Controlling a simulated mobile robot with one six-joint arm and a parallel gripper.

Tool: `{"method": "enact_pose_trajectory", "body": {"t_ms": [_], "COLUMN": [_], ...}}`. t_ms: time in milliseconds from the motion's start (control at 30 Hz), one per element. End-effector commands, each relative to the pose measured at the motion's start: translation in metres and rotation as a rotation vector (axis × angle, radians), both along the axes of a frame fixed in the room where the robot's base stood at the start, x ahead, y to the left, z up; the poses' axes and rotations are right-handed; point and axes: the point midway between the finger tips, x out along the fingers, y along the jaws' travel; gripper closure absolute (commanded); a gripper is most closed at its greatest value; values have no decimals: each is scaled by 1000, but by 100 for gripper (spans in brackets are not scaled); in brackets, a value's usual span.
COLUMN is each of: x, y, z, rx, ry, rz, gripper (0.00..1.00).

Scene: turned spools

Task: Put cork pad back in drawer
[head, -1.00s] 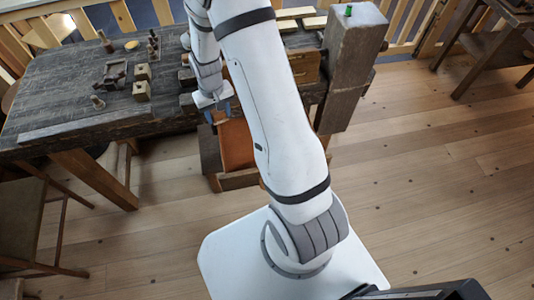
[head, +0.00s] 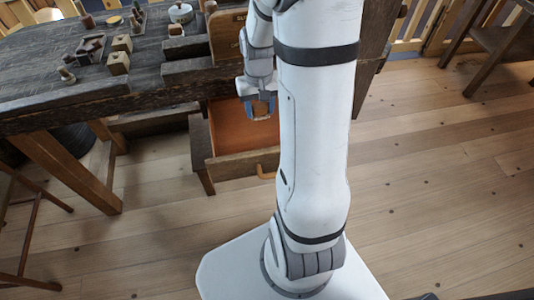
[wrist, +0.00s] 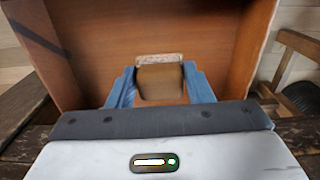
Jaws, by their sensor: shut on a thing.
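My gripper (wrist: 160,88) has blue fingers shut on a small tan-brown cork pad (wrist: 160,82), which sits between the fingertips in the wrist view. In the head view my gripper (head: 261,108) hangs at the open drawer (head: 252,166), over its orange-brown inside; the pad cannot be made out there. The drawer is pulled out from under the workbench and has a wooden handle on its front. In the wrist view the drawer's brown walls (wrist: 90,50) surround the pad on the far side and both sides. Whether the pad touches the drawer floor I cannot tell.
The dark workbench (head: 45,70) holds wooden blocks (head: 118,62), turned pieces and a round white-topped item (head: 180,13) at the left and back. A stool (head: 30,215) stands at the lower left.

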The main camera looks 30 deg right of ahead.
Motion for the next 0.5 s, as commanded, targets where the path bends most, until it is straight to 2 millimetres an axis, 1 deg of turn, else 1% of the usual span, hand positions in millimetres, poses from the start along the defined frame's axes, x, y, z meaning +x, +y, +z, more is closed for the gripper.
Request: {"method": "enact_pose_trajectory", "body": {"t_ms": [33,200,267,500], "x": [-5,-14,-16,-17], "y": [-4,-11,-12,-12], "z": [-13,-17,-22,-64], "rx": [-1,0,0,1], "ry": [-2,0,2,5], "rz": [-13,-33,-36,-37], "gripper": [75,75,75,75]}}
